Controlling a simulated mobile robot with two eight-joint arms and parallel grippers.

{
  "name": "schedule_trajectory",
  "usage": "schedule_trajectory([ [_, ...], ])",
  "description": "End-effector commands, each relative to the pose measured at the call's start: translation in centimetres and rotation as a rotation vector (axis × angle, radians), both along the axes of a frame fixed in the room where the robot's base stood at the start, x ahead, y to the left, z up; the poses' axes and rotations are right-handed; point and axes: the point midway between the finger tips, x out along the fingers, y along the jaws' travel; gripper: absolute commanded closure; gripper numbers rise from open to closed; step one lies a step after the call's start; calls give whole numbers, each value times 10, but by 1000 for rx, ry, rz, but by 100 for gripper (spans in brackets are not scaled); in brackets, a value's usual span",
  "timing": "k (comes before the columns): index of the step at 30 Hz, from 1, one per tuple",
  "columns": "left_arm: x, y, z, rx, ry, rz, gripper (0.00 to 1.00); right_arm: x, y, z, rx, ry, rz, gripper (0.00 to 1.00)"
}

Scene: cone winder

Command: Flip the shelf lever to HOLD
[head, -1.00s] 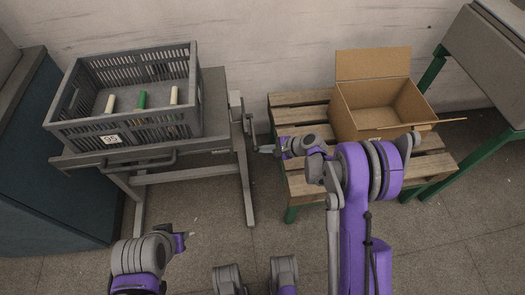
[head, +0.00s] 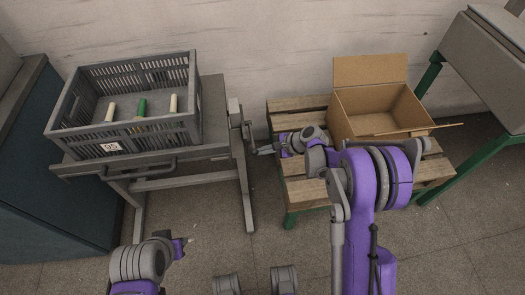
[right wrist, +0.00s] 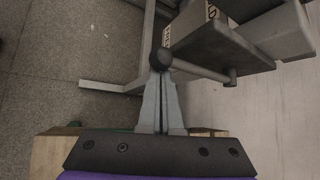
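The lever shows in the head view (head: 248,133) as a dark arm on a small grey housing (head: 235,112) at the right end of the crate's shelf. In the right wrist view, the lever's rod (right wrist: 205,70) ends in a dark round knob (right wrist: 161,59). My right gripper (right wrist: 160,72) has its fingers together, with the tips right at the knob. I cannot tell if they touch it. It also shows in the head view (head: 262,151) beside the lever. My left gripper (head: 180,245) is low at the left, away from the shelf.
A grey crate (head: 155,130) with several yarn tubes stands on the metal shelf (head: 215,110). Right of it, an open cardboard box (head: 375,110) stands on a slatted wooden bench (head: 290,105), under my right forearm. Floor is free before the shelf.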

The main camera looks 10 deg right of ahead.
Motion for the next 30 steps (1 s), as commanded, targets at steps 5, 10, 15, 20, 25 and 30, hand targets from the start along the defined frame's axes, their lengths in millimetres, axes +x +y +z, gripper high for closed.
schedule_trajectory([
  [5,0,0,1,0,0,0,71,-2,3,4,9,1,6,100],
  [10,0,0,5,0,-2,0,71,-8,-12,18,8,1,3,100],
  [15,0,0,10,0,-4,0,71,-20,-38,40,7,1,0,100],
  [20,-1,0,14,0,-5,0,71,-29,-59,58,4,2,-1,100],
  [25,0,0,16,0,-6,0,71,-34,-72,68,2,1,0,100],
  [30,-1,0,16,0,-6,0,71,-36,-74,70,2,2,0,100],
])
